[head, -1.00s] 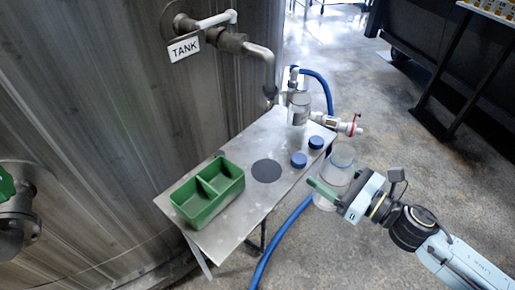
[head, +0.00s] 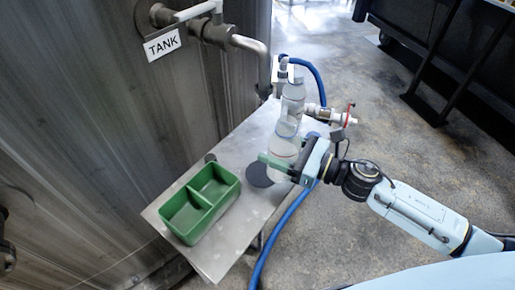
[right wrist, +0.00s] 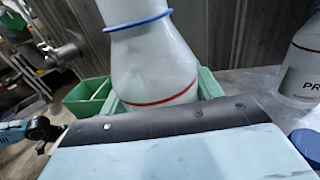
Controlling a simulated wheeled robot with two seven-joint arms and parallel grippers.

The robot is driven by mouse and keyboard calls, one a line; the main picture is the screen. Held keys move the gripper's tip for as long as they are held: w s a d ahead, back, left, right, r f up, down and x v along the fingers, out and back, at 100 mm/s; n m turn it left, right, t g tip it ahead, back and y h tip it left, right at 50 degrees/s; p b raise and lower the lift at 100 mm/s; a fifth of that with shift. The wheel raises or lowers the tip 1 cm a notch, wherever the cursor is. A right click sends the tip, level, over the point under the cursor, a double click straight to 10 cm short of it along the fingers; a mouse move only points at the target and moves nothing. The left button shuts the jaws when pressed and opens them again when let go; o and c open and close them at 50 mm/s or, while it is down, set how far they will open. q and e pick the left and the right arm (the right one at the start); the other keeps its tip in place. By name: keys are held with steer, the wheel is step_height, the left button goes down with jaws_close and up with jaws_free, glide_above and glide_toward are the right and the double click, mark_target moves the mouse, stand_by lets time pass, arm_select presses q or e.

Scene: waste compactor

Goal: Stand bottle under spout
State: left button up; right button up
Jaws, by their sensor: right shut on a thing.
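The bottle stands roughly upright, just right of the dark round pad (head: 260,175). I cannot tell whether its base touches the table. In the right wrist view the same bottle (right wrist: 155,62) shows a blue ring at its neck, and its base is hidden by my gripper. The spout (head: 265,80) bends down from the tank pipe, behind and left of the bottle. My left gripper does not show in the head view.
A green two-part bin (head: 201,203) stands at the table's near left. A second, labelled bottle (right wrist: 300,68) stands close by at the back right. A blue hose (head: 284,222) runs along the right side of the metal table (head: 228,247).

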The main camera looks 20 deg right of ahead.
steer(key=w+a+f+b, duration=0.1)
steer(key=w+a+f, duration=0.2)
steer(key=a, duration=0.1)
steer(key=shift+w+f, duration=0.15)
steer(key=shift+w, duration=0.25)
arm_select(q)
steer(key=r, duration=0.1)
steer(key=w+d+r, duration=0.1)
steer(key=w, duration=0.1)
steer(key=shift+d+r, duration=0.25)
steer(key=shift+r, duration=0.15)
arm_select(e)
steer(key=shift+f, duration=0.1)
arm_select(q)
steer(key=shift+b, duration=0.3)
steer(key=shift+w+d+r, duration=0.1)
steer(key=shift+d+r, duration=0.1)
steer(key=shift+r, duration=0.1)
arm_select(e)
steer(key=shift+d+f, duration=0.1)
steer(key=shift+f, duration=0.1)
steer(key=o, duration=1)
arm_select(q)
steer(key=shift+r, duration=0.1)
arm_select(e)
steer(key=shift+r, duration=0.15)
